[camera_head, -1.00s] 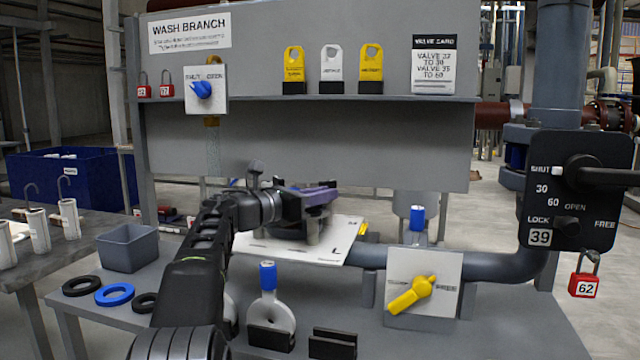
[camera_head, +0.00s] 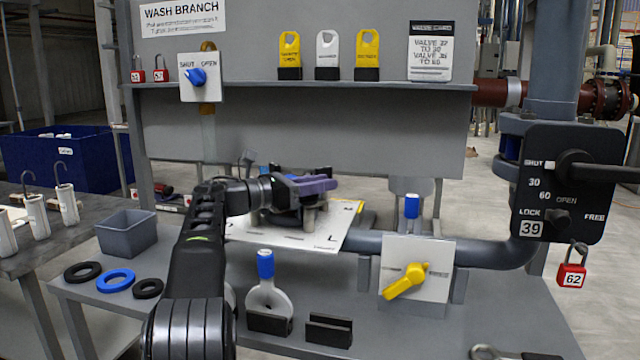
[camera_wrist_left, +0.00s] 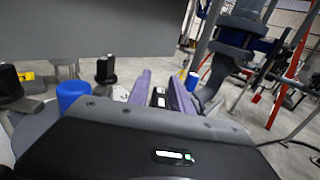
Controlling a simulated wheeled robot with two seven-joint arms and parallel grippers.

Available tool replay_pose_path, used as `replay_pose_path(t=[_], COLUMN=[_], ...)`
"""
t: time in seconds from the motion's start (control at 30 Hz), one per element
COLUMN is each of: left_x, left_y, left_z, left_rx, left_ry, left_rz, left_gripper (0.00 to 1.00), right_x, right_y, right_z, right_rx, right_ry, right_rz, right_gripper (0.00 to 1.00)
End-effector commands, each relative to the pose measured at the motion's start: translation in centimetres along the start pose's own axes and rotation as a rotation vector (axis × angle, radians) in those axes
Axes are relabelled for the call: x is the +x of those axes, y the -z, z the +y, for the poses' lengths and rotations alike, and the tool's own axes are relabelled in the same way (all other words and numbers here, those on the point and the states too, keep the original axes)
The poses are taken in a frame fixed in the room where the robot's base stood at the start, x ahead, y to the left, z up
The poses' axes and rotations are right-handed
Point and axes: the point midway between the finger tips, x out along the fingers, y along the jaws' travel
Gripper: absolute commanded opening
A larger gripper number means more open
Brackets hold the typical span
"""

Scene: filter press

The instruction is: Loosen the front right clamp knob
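My left gripper (camera_head: 318,186) reaches over the white plate (camera_head: 285,238) of the filter press in the head view, with its purple fingers pointing right. A grey post (camera_head: 308,217) stands just below the fingers. The front right clamp knob cannot be made out for certain; the gripper hides that part of the press. The left wrist view shows a black knob (camera_wrist_left: 105,68) left of the fingers and another (camera_wrist_left: 9,80) further left. My right gripper is not in view.
A blue cap (camera_wrist_left: 72,94) is close to the left gripper's body. A blue-topped paddle (camera_head: 265,264) stands in front of the plate. A yellow handle (camera_head: 407,281) on a white panel and a grey pipe (camera_head: 485,252) lie to the right. A grey bin (camera_head: 127,236) is left.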

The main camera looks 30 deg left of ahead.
Motion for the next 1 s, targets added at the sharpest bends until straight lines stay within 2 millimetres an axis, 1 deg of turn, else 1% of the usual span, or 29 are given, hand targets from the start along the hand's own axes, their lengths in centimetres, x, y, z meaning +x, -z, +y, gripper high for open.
replay_pose_path(t=[0.03,0.13,0.37,0.47,0.57,0.9,1.0], left_x=[0.0,0.0,-0.1,-0.4,-1.4,-6.7,-7.6], left_y=[0.0,0.0,0.0,0.1,0.1,0.1,0.1], left_z=[0.0,0.0,0.0,0.0,0.1,0.1,0.1], left_rx=[0.0,0.0,-0.001,-0.001,-0.001,0.0,-0.001], left_ry=[0.0,0.0,-0.001,-0.001,-0.003,-0.003,-0.001], left_rz=[0.0,0.001,0.001,0.001,0.001,0.001,0.001], left_gripper=[0.31,0.38,0.38,0.38,0.38,0.38,0.38], right_x=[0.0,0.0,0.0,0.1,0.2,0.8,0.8], right_y=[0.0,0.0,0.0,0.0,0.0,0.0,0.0], right_z=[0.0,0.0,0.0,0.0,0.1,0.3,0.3], right_rx=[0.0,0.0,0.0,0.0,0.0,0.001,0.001], right_ry=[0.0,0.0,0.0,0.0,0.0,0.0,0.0], right_rz=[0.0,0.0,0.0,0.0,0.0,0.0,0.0], right_gripper=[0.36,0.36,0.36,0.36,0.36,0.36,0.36])
